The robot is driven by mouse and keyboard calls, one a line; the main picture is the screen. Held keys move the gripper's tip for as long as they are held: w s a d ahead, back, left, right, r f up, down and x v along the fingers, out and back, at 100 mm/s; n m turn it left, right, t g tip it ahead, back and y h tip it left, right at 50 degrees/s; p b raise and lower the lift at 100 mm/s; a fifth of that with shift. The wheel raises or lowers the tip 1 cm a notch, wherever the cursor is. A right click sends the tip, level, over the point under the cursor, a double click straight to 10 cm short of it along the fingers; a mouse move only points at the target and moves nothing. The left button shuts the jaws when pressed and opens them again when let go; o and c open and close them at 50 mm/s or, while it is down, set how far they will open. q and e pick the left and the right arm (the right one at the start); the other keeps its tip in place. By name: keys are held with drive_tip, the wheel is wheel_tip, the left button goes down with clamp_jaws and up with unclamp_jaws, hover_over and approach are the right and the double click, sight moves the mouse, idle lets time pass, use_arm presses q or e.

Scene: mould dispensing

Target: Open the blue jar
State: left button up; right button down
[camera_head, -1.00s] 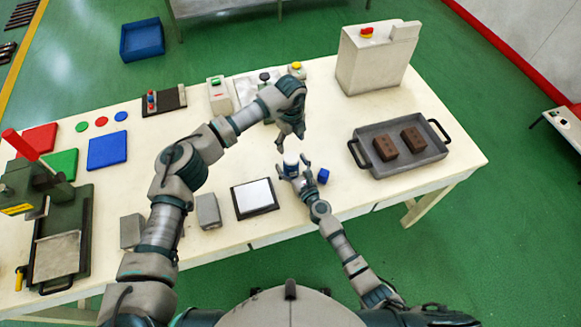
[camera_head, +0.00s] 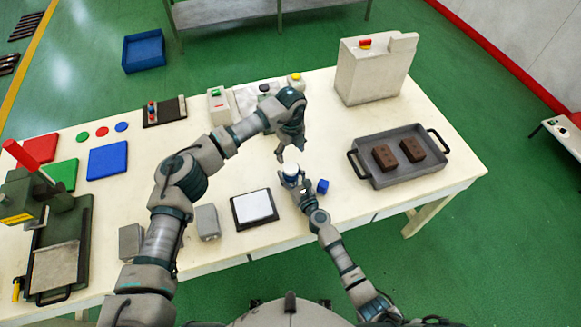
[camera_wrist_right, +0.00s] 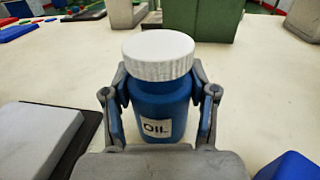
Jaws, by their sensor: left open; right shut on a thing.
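The blue jar has a white ribbed lid (camera_wrist_right: 158,53) and an "OIL" label on its body (camera_wrist_right: 160,108). The lid is on the jar, which stands upright on the table. My right gripper (camera_wrist_right: 160,100) is shut around the jar body below the lid. In the head view the white lid (camera_head: 290,169) shows, and the right gripper (camera_head: 294,182) hides most of the body. My left gripper (camera_head: 290,154) is open and points down, just above and behind the lid in the picture. I cannot tell whether it touches the lid.
A small blue block (camera_head: 321,186) lies right of the jar. A dark plate with a white top (camera_head: 254,208) lies to the left. A grey tray (camera_head: 375,180) with two brown blocks stands to the right. A white box with a red button (camera_head: 372,72) stands behind. A green press (camera_head: 55,225) is at far left.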

sight(291, 167)
use_arm(q)
drive_tip(key=m, duration=0.6)
drive_tip(key=shift+d, duration=0.1)
drive_tip(key=m, duration=1)
drive_tip(key=shift+d+m, duration=0.1)
drive_tip(key=shift+m, duration=0.2)
drive_tip(key=m, duration=0.7)
drive_tip(key=shift+s+m, duration=0.1)
drive_tip(key=shift+m, duration=0.2)
drive_tip(key=m, duration=1.2)
drive_tip(key=shift+m, duration=0.4)
drive_tip(key=m, duration=1.1)
drive_tip(key=shift+a+f, duration=0.1)
drive_tip(key=shift+a, duration=0.1)
drive_tip(key=shift+m, duration=0.3)
wheel_tip(291, 167, down, 8)
drive_tip(key=shift+r, duration=0.1)
